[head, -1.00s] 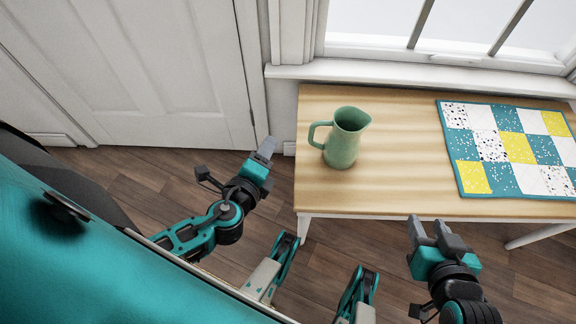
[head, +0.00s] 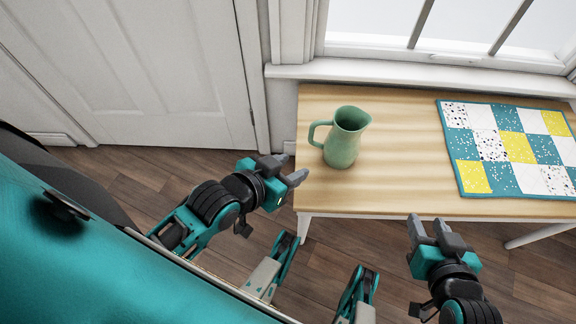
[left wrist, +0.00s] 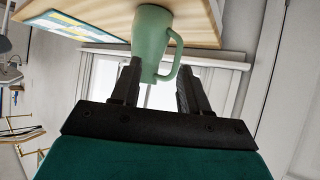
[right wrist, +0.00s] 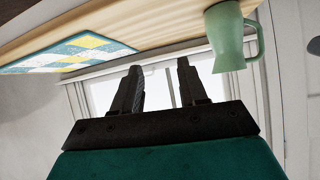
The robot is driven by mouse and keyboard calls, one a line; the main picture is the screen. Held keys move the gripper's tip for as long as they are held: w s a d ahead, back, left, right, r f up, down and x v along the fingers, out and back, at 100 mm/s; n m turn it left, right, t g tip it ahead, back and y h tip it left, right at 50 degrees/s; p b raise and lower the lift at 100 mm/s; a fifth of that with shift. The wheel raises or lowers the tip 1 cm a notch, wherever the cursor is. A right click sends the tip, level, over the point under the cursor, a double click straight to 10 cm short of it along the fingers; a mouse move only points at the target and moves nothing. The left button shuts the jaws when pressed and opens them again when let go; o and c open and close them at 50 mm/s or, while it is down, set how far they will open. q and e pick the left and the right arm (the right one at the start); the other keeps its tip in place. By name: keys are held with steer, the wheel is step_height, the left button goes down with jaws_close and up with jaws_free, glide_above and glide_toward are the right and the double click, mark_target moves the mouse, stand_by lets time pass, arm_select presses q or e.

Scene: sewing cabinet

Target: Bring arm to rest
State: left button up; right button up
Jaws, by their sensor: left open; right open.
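My left gripper (head: 287,170) is open and empty in the head view, beside the left edge of the wooden table. Its fingers point toward the table. My right gripper (head: 432,228) is open and empty just off the table's front edge, pointing at the table. In the right wrist view its fingers (right wrist: 160,88) stand apart with nothing between them.
The green pitcher (head: 345,138) stands upright at the left of the wooden table (head: 395,190). A patchwork quilt mat (head: 510,147) lies flat at the right. A window with a sill (head: 410,75) is behind, a white door (head: 130,70) at left. The table between pitcher and mat is clear.

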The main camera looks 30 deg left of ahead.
steer(key=shift+r, duration=0.1)
arm_select(q)
steer(key=s+a+r+y+p, duration=0.1)
steer(key=a+r+p, duration=0.3)
steer(key=r+p, duration=0.8)
steer(key=s+p, duration=0.1)
steer(key=p, duration=0.5)
steer(key=shift+r, duration=0.3)
arm_select(e)
steer(key=s+d+r+h, duration=0.1)
steer(key=d+r, duration=0.2)
steer(key=r, duration=0.9)
steer(key=shift+s+d+r, duration=0.2)
steer(key=shift+s+d, duration=0.2)
arm_select(q)
steer(key=shift+d+f, duration=0.1)
steer(key=shift+d, duration=0.15)
arm_select(e)
steer(key=shift+s+a, duration=0.1)
